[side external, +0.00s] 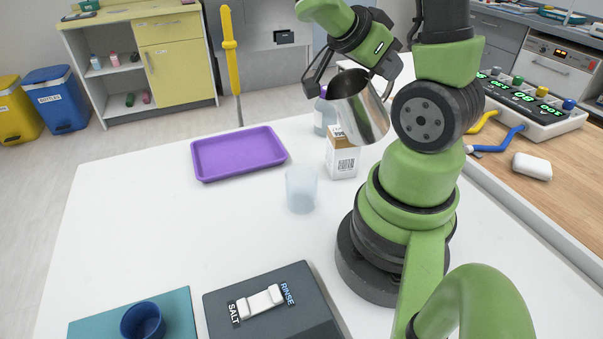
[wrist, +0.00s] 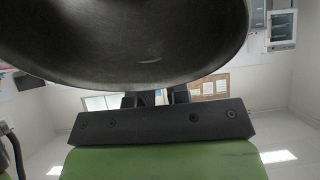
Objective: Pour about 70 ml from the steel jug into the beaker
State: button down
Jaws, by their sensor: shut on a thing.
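The steel jug (side external: 359,108) is held up in the air in the side view, tilted with its mouth toward the upper left. My gripper (side external: 352,80) is shut on the jug. The jug's dark curved metal body (wrist: 130,45) fills the top of the wrist view. The beaker (side external: 301,188), clear and pale, stands upright on the white table, below and to the left of the jug, apart from it. No stream of liquid shows between them. What is inside the jug is hidden, and the beaker's level is too faint to tell.
A carton (side external: 342,158) and a bottle (side external: 323,115) stand behind the beaker, below the jug. A purple tray (side external: 240,172) lies at the back left. A dark box with a SALT/RINSE switch (side external: 290,318) and a blue cup (side external: 143,321) are in front.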

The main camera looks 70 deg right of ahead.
aim_at(365, 71)
jog(key=shift+w+a+r+g+h, duration=0.3)
jog(key=shift+w+a+g+h, duration=0.3)
jog(key=shift+w+a, duration=0.25)
jog(key=shift+w+a+f+g+h, duration=0.2)
jog(key=shift+w+a+g+h, duration=0.25)
jog(key=shift+a+g+h, duration=0.2)
jog(key=shift+w+a+r+g+h, duration=0.45)
jog(key=shift+r+g+h, duration=0.2)
jog(key=shift+h, duration=0.1)
jog(key=shift+w+a+f+g+h+b, duration=0.15)
jog(key=shift+w+a+f+g+h, duration=0.15)
jog(key=shift+w+a+g+h, duration=0.25)
jog(key=shift+w+a+f+g+h+b, duration=0.15)
jog(key=shift+w+a+f+g+h, duration=0.15)
jog(key=shift+a+g+h, duration=0.25)
dwell(0.7)
jog(key=shift+w+f+h, duration=0.1)
jog(key=shift+w+h, duration=0.05)
jog(key=shift+h, duration=0.25)
dwell(0.6)
jog(key=shift+a+f+g+b, duration=0.1)
jog(key=shift+g+b, duration=0.2)
jog(key=shift+b, duration=0.25)
dwell(0.3)
